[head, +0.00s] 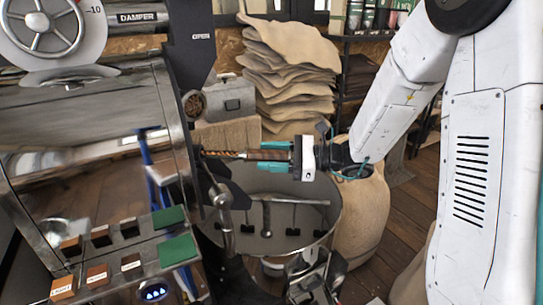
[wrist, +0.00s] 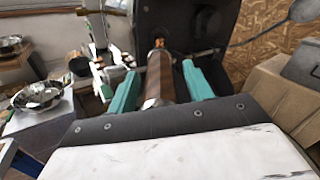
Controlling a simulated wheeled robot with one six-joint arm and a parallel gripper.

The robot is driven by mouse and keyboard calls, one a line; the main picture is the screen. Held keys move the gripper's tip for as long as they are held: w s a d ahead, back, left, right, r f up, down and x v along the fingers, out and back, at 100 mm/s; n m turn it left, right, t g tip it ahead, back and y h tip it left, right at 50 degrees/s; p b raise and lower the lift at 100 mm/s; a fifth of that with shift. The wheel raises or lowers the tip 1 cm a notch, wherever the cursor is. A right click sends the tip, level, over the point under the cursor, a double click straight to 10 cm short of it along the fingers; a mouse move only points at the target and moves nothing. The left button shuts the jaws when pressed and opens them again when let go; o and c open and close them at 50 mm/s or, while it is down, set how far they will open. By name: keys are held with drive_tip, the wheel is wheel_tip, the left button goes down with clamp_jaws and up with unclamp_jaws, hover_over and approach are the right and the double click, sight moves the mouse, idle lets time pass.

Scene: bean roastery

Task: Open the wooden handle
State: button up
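The wooden handle (head: 265,154) is a brown rod with metal fittings, sticking out roughly level from the dark front of the roaster, above the round cooling tray. In the wrist view the handle (wrist: 159,76) runs away from me between two teal fingers. My gripper (head: 292,155) is around the outer part of the handle, coming from the right. In the wrist view my gripper (wrist: 160,83) is open, with a small gap showing on each side of the handle. The handle's outer end is partly hidden by my gripper in the head view.
The round metal cooling tray (head: 328,215) with stirring arms lies below my gripper. The roaster's metal body (head: 90,140) and a sample panel with small labelled blocks fill the left. Stacked sacks (head: 290,75) stand behind; a full sack (head: 362,215) stands right of the tray.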

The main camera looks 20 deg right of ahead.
drive_tip(key=shift+d, duration=0.1)
drive_tip(key=v, duration=0.7)
drive_tip(key=shift+s+d, duration=0.15)
drive_tip(key=shift+d, duration=0.15)
drive_tip(key=shift+c, duration=0.3)
drive_tip(key=shift+d, duration=0.15)
drive_tip(key=c, duration=0.5)
drive_tip(key=shift+d+f+t, duration=0.1)
drive_tip(key=shift+d+t, duration=0.2)
drive_tip(key=shift+d, duration=0.6)
drive_tip(key=c, duration=0.5)
drive_tip(key=shift+m+t+h, duration=0.4)
drive_tip(key=shift+m+t, duration=0.2)
drive_tip(key=shift+m, duration=0.2)
drive_tip(key=d, duration=0.6)
drive_tip(key=shift+s+d+f, duration=0.15)
drive_tip(key=shift+s+d, duration=0.05)
drive_tip(key=shift+s, duration=0.2)
clamp_jaws()
drive_tip(key=s+d+m+g, duration=0.1)
drive_tip(key=s+d, duration=0.3)
drive_tip(key=d, duration=0.1)
drive_tip(key=s+x, duration=0.1)
drive_tip(key=x, duration=1.3)
drive_tip(key=shift+a+r+g+y, duration=0.3)
drive_tip(key=shift+r+g+y, duration=0.1)
drive_tip(key=shift+r, duration=0.05)
